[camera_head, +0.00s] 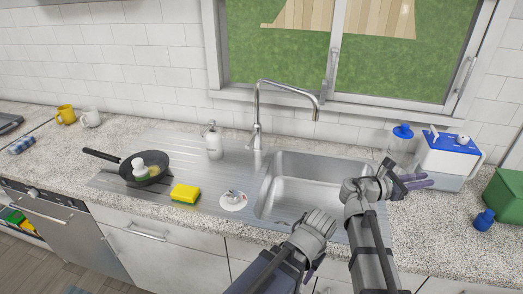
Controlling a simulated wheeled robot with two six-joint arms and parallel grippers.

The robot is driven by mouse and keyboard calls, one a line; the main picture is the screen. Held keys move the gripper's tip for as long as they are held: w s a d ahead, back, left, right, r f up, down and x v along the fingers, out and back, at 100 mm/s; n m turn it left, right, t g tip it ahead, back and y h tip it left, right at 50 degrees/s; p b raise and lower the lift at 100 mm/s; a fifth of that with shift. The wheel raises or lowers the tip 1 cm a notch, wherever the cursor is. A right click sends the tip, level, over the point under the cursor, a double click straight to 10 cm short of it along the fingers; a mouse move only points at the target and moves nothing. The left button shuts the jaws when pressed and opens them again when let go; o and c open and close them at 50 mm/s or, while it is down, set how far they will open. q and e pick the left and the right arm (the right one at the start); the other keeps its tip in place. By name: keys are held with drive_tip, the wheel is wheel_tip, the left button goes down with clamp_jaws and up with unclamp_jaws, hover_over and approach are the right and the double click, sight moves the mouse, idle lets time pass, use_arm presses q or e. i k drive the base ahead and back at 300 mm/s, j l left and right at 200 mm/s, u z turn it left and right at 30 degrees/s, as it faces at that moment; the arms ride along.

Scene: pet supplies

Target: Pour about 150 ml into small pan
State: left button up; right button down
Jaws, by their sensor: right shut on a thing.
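A small black pan (155,176) sits on the left of the sink's steel drainboard, its handle toward the back left. A small white and green thing (141,165) stands in it. My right gripper (408,181) is on the right of the sink. It is shut at the lower part of a clear bottle with a blue lid (402,132), which leans slightly; the fingers hide the bottle's bottom. My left gripper (318,224) is low in front of the sink basin, away from the pan; its jaws are not clear to see.
A white jug with a blue top (445,155) stands close behind the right gripper. A green box (505,197) and blue bottle (484,219) are at right. A faucet (258,115), soap bottle (213,142), sponge (185,194) and white dish (233,202) are around the basin.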

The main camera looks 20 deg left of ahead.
sight(158, 162)
drive_tip(key=k+u, duration=0.1)
drive_tip(key=u, duration=1.6)
drive_tip(key=i+j+z, duration=0.15)
drive_tip(key=z, duration=0.3)
drive_tip(key=i+j+z, duration=0.15)
drive_tip(key=j+z, duration=0.25)
drive_tip(key=l, duration=0.1)
